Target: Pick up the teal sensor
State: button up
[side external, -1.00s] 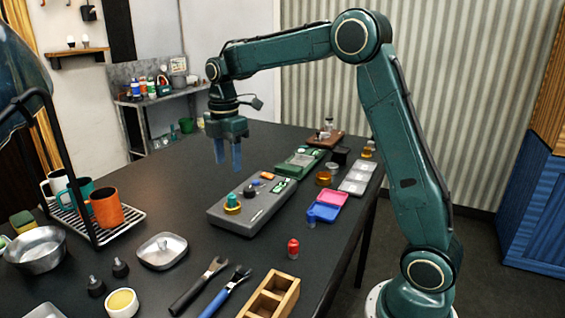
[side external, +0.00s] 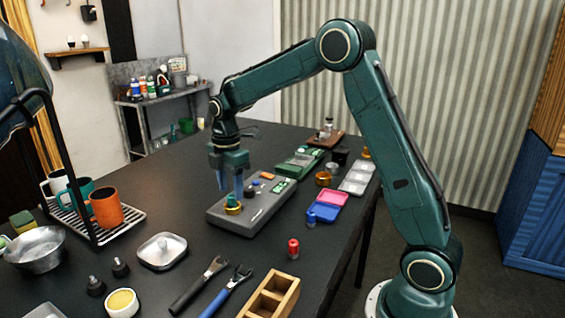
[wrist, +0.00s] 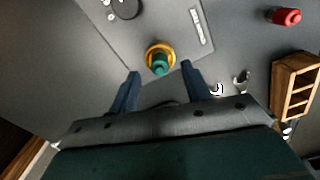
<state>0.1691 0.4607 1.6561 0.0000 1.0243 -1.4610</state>
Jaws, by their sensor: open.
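The teal sensor (wrist: 160,66) stands in a round brass collar (wrist: 152,52) on a grey brewer panel (side external: 262,214). The brass collar also shows in the side view near the panel's left end. My gripper (side external: 231,190) points down over the sensor, its blue fingers partly hiding the teal top there. In the wrist view my gripper (wrist: 160,70) is open, one finger to each side of the sensor. I see no finger touching it, and exact height is hard to judge.
The panel also carries a dark knob (wrist: 126,8) and an orange part (side external: 267,176). A red cylinder (side external: 293,248), a wooden box (side external: 270,298) and blue and pink trays (side external: 325,211) lie nearby. Mugs on a rack (side external: 122,222) stand left.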

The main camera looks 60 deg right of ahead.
aim_at(231, 196)
jog(key=shift+f, duration=1.35)
grip_shut()
jog(key=shift+r, duration=0.15)
notch_tip(231, 196, up, 20)
dwell(0.7)
